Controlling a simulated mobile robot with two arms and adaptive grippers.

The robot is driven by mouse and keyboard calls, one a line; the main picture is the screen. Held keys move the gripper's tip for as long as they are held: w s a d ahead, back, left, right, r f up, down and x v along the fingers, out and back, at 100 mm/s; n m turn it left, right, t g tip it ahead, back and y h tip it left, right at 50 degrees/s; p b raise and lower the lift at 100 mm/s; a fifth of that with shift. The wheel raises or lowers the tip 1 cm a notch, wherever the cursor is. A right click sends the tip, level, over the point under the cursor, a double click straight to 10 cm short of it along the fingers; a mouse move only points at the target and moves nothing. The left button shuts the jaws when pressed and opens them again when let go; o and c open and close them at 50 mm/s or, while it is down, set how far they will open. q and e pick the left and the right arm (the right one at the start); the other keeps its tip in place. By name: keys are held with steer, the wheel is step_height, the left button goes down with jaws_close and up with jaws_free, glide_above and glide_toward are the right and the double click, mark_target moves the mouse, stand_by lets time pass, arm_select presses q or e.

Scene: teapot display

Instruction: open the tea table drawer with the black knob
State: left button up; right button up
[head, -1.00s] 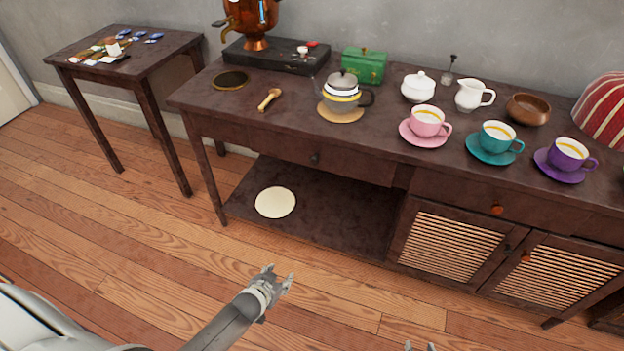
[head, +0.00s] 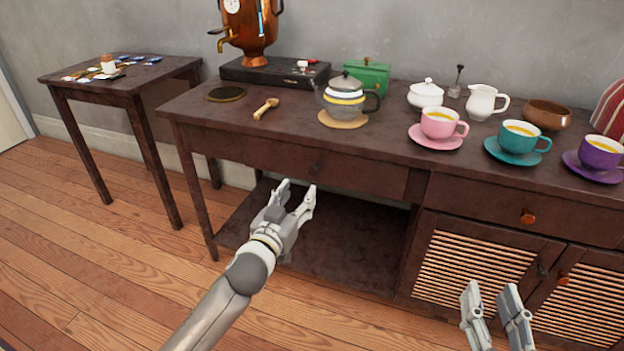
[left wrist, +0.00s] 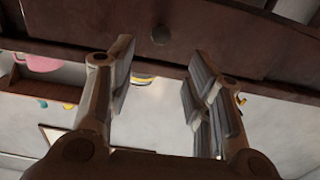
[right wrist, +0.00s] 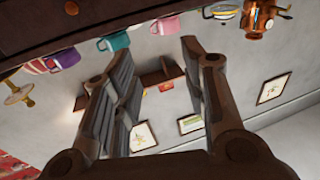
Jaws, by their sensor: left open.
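The dark wooden tea table has a left drawer (head: 265,158) that is shut, its front flush. Its small black knob (head: 315,168) is at the middle of the front; the knob also shows in the left wrist view (left wrist: 160,34). My left gripper (head: 298,187) is open and empty, just in front of and below the knob, apart from it. In the left wrist view the knob lies beyond the gap between the fingertips (left wrist: 162,55). My right gripper (head: 492,288) is open and empty, low in front of the right cabinet.
The right drawer has an orange knob (head: 527,216), with slatted doors (head: 465,265) below. A teapot (head: 345,100), a wooden scoop (head: 266,108) and several cups on saucers stand on top. A side table (head: 120,72) is at left. Floor in front is free.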

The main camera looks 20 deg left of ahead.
mark_target(313, 172)
arm_select(q)
steer(key=w+b, duration=0.2)
steer(key=w, duration=0.7)
steer(key=shift+w+f, duration=0.1)
steer(key=shift+w, duration=0.55)
arm_select(e)
steer(key=s+r+t+y, duration=0.2)
steer(key=s+r+t, duration=0.2)
steer(key=r, duration=0.6)
steer(key=shift+a+t, duration=0.2)
steer(key=shift+t, duration=1.2)
arm_select(q)
jaws_close()
arm_select(e)
steer(key=shift+w, duration=0.1)
